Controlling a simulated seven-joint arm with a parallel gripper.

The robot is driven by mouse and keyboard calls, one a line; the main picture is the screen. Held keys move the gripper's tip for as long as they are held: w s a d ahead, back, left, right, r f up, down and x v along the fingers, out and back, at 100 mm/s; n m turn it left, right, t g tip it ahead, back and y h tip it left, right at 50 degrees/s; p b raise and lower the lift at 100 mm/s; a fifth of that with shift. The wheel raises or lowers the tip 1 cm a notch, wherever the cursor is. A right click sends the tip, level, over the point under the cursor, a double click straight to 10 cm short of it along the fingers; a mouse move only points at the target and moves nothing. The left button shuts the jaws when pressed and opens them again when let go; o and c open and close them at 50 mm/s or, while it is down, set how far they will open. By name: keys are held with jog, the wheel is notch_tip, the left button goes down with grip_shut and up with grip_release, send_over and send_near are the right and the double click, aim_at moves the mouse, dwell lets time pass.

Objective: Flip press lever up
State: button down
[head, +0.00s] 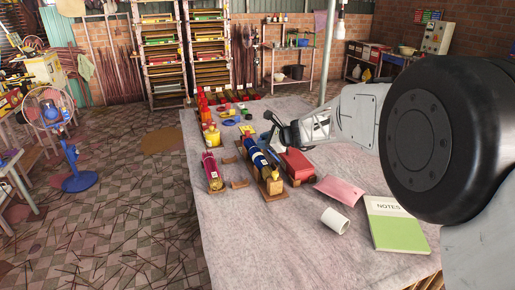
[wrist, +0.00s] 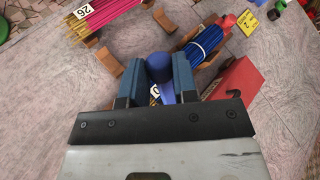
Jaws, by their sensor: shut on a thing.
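My gripper (head: 274,130) reaches in from the right over the table, low above the row of stands. In the wrist view, its two blue-grey fingers (wrist: 158,82) are shut on a blue round-ended piece (wrist: 160,66). A lighter blue part shows below that piece, between the fingers. Whether this is the press lever's handle, I cannot tell; its lower end is hidden by the gripper. A red box-like body (head: 297,164) stands just right of the blue bundle and also shows in the wrist view (wrist: 236,90), with a dark hook at its edge.
A blue incense bundle (head: 260,160) lies on a wooden stand, with a magenta bundle (head: 211,172) to its left. A pink sheet (head: 339,190), a white cup (head: 335,220) and a green notebook (head: 396,222) lie in front. The table's left front (head: 240,235) is clear.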

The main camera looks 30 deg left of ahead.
jog(key=w+d+m+g+y, duration=0.1)
jog(key=w+d+m+y, duration=0.4)
jog(key=w+d+y, duration=0.1)
jog(key=shift+w+d+r+g, duration=0.25)
jog(key=shift+d+r+g, duration=0.05)
jog(key=shift+r+g, duration=0.15)
dwell(0.4)
jog(key=c, duration=0.9)
grip_release()
jog(key=shift+r, duration=0.1)
jog(key=shift+d, duration=0.1)
jog(key=shift+d+f, duration=0.2)
jog(key=shift+d, duration=3.65)
